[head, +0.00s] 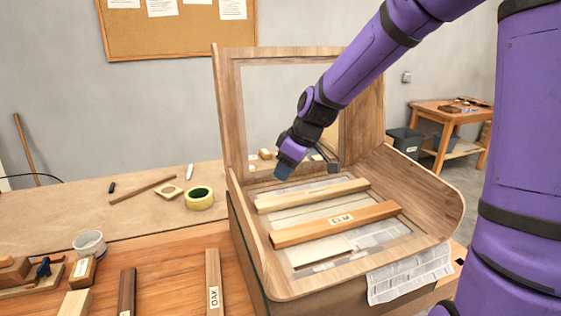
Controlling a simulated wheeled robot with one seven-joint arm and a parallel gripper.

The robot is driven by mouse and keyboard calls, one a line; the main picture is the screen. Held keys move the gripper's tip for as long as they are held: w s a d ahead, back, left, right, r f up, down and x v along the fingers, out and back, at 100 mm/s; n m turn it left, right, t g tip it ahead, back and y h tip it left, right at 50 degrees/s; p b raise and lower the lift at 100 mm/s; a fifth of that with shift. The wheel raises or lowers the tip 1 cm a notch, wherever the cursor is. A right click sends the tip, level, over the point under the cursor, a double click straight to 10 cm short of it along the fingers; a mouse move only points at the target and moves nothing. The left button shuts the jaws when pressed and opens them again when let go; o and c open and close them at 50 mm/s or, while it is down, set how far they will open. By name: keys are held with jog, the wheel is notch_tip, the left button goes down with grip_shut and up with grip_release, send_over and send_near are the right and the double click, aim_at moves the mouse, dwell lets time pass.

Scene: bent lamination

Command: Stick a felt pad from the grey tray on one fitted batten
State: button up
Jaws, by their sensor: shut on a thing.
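My gripper (284,169) points down above the back left part of a curved wooden form (436,190). It is shut on a small dark thing, too small and covered to make out; I cannot tell whether it is a felt pad. Two battens lie across the form below and to the right of my gripper: a pale batten (312,195) at the back and a browner one labelled ELM (370,215) in front. My gripper looks apart from both. I cannot pick out the grey tray for certain.
Newspaper (410,275) hangs over the front edge.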

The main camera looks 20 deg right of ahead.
aim_at(283, 198)
jog(key=shift+f, duration=2.35)
jog(key=shift+s+d+f, duration=0.1)
jog(key=shift+s+f, duration=0.1)
jog(key=shift+f, duration=0.05)
jog(key=shift+f, duration=0.7)
dwell(0.5)
jog(key=o, duration=0.8)
jog(key=shift+r, duration=3.5)
